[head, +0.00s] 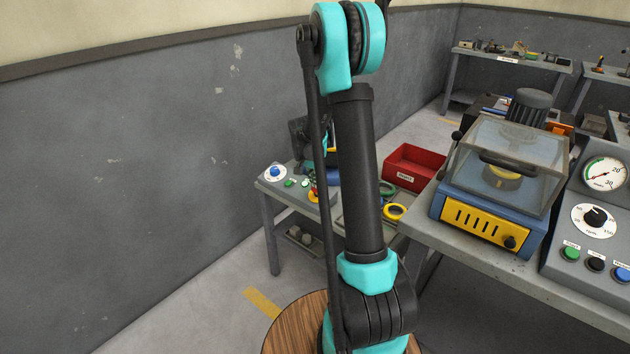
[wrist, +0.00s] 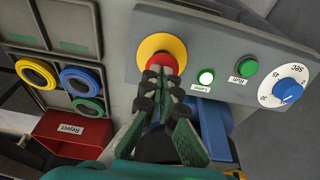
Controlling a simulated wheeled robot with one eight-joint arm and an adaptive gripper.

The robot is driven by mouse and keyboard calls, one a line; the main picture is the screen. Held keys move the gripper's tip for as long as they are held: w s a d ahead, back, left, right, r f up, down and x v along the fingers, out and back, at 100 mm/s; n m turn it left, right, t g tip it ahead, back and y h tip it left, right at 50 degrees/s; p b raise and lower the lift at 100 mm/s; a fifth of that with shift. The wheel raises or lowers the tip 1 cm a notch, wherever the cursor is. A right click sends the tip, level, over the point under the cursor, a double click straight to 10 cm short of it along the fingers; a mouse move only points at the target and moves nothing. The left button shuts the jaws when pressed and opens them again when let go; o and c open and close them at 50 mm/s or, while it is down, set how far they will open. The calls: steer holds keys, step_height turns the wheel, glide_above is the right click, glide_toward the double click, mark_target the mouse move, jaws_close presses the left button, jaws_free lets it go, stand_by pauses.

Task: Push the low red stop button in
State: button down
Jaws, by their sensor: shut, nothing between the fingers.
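The red stop button (wrist: 166,48) sits in a yellow ring on a grey control panel (wrist: 215,45) in the wrist view. My gripper (wrist: 160,70) is shut and empty, with dark green and black fingers. Its fingertips overlap the lower part of the red button and hide some of it. I cannot tell whether they touch it or how far in it is. In the head view the panel (head: 268,185) stands on the low bench behind my arm, and the button there is too small and covered to judge.
Beside the button are a lit lamp (wrist: 206,76), a green Run button (wrist: 247,66) and a blue-knobbed dial (wrist: 289,92). A red Reject bin (wrist: 72,130) and coloured rings (wrist: 82,80) lie to the left. A yellow-fronted machine (head: 480,219) stands on the right bench.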

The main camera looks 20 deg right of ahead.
steer(key=shift+w+d+f, duration=0.15)
steer(key=shift+f, duration=0.8)
steer(key=shift+r, duration=0.35)
steer(key=v, duration=1.3)
steer(key=shift+r, duration=0.4)
steer(key=shift+s, duration=0.25)
